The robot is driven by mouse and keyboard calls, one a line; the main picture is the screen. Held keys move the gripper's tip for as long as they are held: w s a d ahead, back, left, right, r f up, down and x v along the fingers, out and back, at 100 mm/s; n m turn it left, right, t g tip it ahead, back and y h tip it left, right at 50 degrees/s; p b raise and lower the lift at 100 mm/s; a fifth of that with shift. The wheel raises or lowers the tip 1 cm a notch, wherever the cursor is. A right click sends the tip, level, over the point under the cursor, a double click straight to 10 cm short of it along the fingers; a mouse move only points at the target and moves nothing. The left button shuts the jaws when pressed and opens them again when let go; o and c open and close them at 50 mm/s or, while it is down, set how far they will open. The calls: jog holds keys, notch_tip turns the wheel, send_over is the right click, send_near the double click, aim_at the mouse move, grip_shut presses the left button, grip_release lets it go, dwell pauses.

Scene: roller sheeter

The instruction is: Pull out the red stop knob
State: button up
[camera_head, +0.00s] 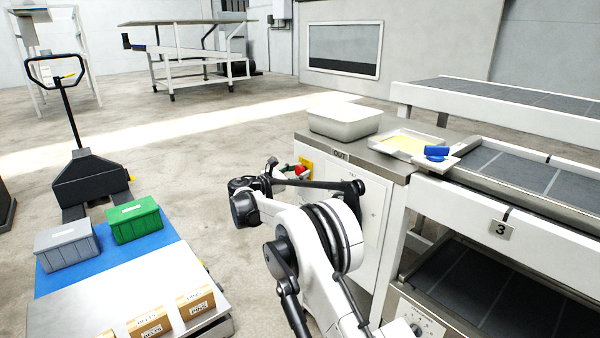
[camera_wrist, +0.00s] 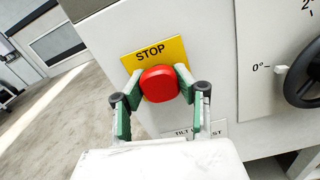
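The red stop knob (camera_wrist: 159,84) sticks out from a yellow plate marked STOP (camera_wrist: 152,53) on the white machine front. My gripper (camera_wrist: 160,82) has one green-padded finger on each side of the knob. Both fingertips meet its sides, with no clear gap visible. In the head view the knob (camera_head: 301,170) shows small beside the yellow plate (camera_head: 306,162), on the left side of the machine. My gripper (camera_head: 293,174) is at it there, partly hidden by my arm. The knob's stem and back are hidden.
A grey bin (camera_head: 345,121) and a tray (camera_head: 408,142) stand on the machine top. A loaded cart (camera_head: 90,302) stands at the left.

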grip_shut()
jog(key=shift+s+a+f, duration=0.1)
jog(key=shift+s+a, duration=0.25)
jog(key=o, duration=0.7)
grip_release()
jog(key=shift+a, duration=0.1)
jog(key=shift+s, duration=0.15)
jog(key=v, duration=1.2)
